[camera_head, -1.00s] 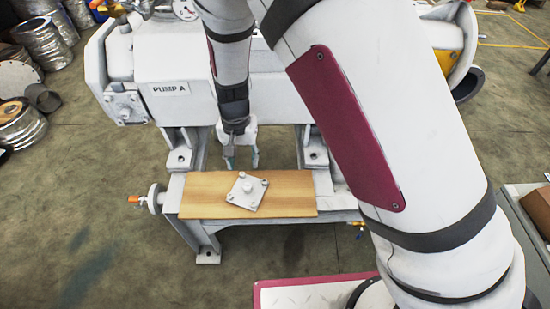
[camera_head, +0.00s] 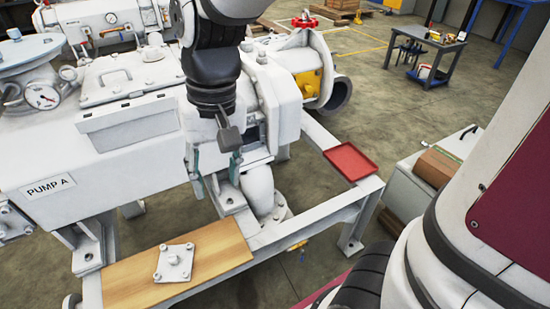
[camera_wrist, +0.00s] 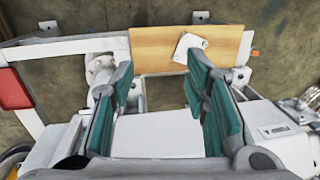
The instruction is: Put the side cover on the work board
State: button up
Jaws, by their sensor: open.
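The side cover (camera_head: 174,262) is a pale square plate with a central knob and small bolts near its corners. It lies flat on the wooden work board (camera_head: 222,247), turned slightly relative to its edges. In the wrist view the cover (camera_wrist: 187,46) lies on the board (camera_wrist: 153,44) beyond the right fingertip, which is close to its outline in the picture. My gripper (camera_head: 215,168) hangs by the pump, behind and above the board, with its teal-padded fingers apart and nothing between them. The open fingers (camera_wrist: 160,82) also show in the wrist view.
The white pump labelled PUMP A (camera_head: 50,188) stands behind the board, close to my gripper. A red tray (camera_head: 351,160) sits on the frame's right corner. A grey cart (camera_head: 425,62) stands far off at the right. The board around the cover is bare.

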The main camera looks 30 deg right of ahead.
jog(key=s+d+r+h, duration=0.1)
jog(key=s+d+r, duration=0.1)
jog(key=s+d, duration=0.3)
jog(key=s+d+r, duration=0.2)
jog(key=s+d, duration=0.2)
jog(key=s, duration=0.9)
jog(key=shift+d+r+n+t+h, duration=0.15)
jog(key=shift+d+n+t+h, duration=0.15)
jog(key=shift+d+t+h, duration=0.1)
notch_tip(320, 180, up, 23)
jog(key=t+p, duration=0.3)
jog(key=p, duration=1.8)
jog(key=shift+f+t, duration=0.2)
jog(key=shift+t, duration=0.1)
